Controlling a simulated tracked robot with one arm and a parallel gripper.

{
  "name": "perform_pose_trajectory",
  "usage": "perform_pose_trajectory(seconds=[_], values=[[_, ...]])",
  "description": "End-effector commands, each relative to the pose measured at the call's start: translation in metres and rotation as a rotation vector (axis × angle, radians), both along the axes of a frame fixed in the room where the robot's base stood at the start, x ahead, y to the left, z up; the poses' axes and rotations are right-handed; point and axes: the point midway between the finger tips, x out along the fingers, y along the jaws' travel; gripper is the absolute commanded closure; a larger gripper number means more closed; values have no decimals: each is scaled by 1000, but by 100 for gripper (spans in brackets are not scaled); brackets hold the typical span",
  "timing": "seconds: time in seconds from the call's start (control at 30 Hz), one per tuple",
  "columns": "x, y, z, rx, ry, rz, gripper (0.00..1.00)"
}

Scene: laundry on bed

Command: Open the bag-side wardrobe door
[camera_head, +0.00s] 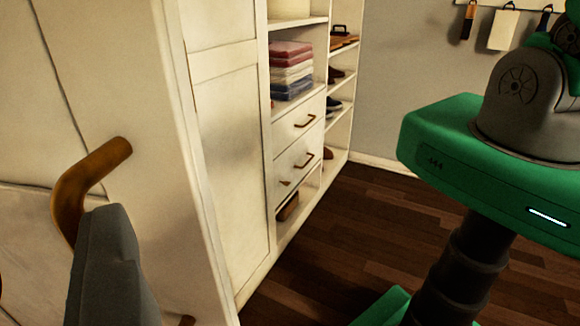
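A cream wardrobe door panel (130,60) fills the left foreground, its vertical edge running down the middle left. It stands forward of the shelving behind it, at an angle; I cannot tell whether it is ajar. A brown bar handle (88,172) sticks out from it. A grey finger of my gripper (108,255) is at the lower left, in front of the handle and hiding its lower part. I see no second finger clearly, so I cannot tell whether the gripper grips the handle. No bag is clearly identifiable.
Behind stand another cream panel (228,150), shelves with folded clothes (291,70), two drawers (297,150) and shoes (335,105). Items hang on the wall (503,30) at upper right. Dark wood floor (350,235) is clear in the middle. My green body parts fill the right.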

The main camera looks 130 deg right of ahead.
Motion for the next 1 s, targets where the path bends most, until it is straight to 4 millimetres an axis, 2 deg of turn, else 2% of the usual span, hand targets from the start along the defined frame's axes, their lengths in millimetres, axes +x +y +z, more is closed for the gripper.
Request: perform_pose_trajectory(seconds=[0.7,1.0], values=[[-43,0,5,1,9,7,74],[-53,0,3,2,5,5,74]])
